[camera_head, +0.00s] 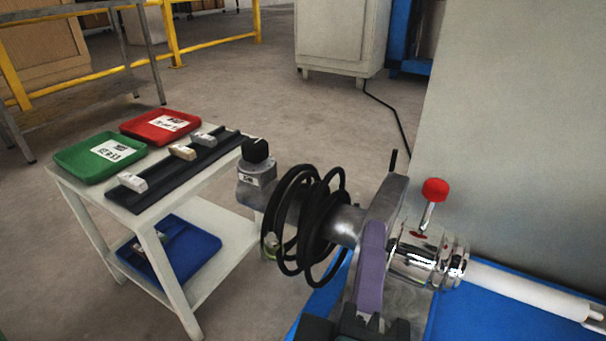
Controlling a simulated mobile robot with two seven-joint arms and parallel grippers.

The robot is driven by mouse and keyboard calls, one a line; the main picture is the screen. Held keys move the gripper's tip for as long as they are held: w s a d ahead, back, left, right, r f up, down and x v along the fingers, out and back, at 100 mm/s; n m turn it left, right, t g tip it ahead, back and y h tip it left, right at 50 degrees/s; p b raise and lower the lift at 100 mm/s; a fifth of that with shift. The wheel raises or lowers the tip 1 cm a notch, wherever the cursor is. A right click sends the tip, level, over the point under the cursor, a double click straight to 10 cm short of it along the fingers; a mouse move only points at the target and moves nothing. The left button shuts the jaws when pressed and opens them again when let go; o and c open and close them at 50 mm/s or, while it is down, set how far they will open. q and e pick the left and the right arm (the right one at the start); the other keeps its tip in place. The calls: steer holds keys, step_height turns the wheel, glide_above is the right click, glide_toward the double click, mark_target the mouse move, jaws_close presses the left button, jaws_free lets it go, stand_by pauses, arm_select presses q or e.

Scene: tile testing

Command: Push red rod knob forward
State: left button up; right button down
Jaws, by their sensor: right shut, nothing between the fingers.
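The red knob (435,190) sits on top of a short silver rod (427,216). The rod rises, slightly tilted, from a shiny metal cylinder on the machine (385,205), right of centre. My right gripper (361,323) shows as a dark shape at the bottom edge, in front of the machine. It is shut with nothing in it. It is below and left of the red knob, apart from it in the picture. Most of it is cut off by the frame edge. My left gripper is not in view.
A motor with coiled black cable (310,220) juts left from the machine. A white cart (160,225) holds a green tray (98,157), a red tray (160,126) and a black rail with small blocks. A white tube (530,292) extends right over a blue surface.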

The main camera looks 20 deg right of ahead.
mark_target(377, 217)
steer(key=b+x, duration=0.2)
steer(key=x, duration=0.7)
steer(key=shift+s+d+f, duration=0.1)
steer(key=shift+s, duration=0.05)
steer(key=shift+s+d+f+b, duration=0.1)
steer(key=shift+s+d+b, duration=0.15)
steer(key=shift+d, duration=0.3)
steer(key=shift+s+d+f+b, duration=0.15)
steer(key=shift+s+d, duration=0.2)
steer(key=shift+d, duration=0.2)
steer(key=shift+s+d+r, duration=0.1)
steer(key=shift+s+d, duration=0.25)
steer(key=shift+d, duration=0.2)
steer(key=shift+w, duration=0.1)
